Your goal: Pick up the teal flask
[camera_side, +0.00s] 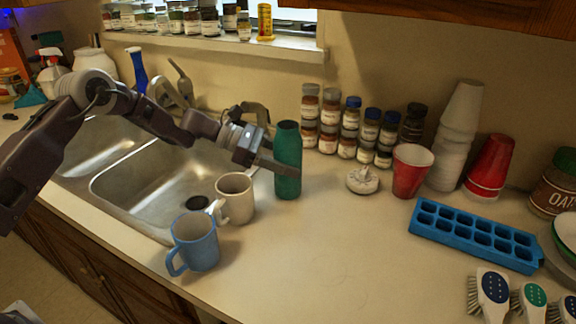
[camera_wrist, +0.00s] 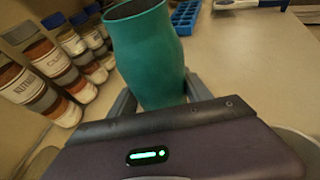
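The teal flask (camera_side: 288,158) stands upright on the counter, just right of the sink. The flask's lowest part is hidden by the gripper body in the wrist view.
A beige mug (camera_side: 235,199) and a blue mug (camera_side: 196,241) stand in front, left of the flask. Spice jars (camera_side: 330,122) stand behind it, and a white lidded dish (camera_side: 362,180) and red cup (camera_side: 410,172) to its right.

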